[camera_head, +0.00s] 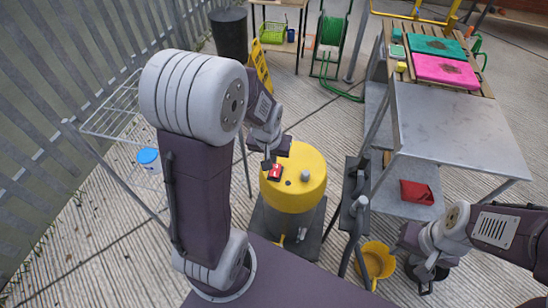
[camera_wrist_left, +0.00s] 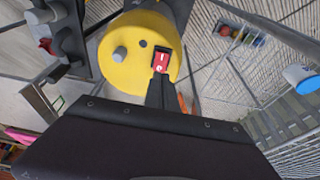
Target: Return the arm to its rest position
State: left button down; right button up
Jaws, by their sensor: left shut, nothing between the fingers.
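My left arm rises in the left half of the head view, and its gripper (camera_head: 268,162) hangs at the top of a yellow drum-shaped machine (camera_head: 307,192). The gripper is shut and empty. Its tips are beside or just above a red rocker switch (camera_head: 275,173) on the machine's top; I cannot tell whether they touch it. In the left wrist view the shut fingers (camera_wrist_left: 161,82) point at the red switch (camera_wrist_left: 161,62) on the yellow top (camera_wrist_left: 112,62). My right gripper (camera_head: 424,270) is at the lower right, dark and partly hidden, above the floor.
A metal table (camera_head: 462,120) stands right, with a pink pad (camera_head: 446,71) and a green pad (camera_head: 436,46) behind. A yellow bucket (camera_head: 376,262) is near my right gripper. A wire rack (camera_head: 115,110) with a blue-lidded tub (camera_head: 148,158) stands left.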

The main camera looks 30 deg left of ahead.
pick_arm(q)
jog(key=shift+s+r, duration=0.3)
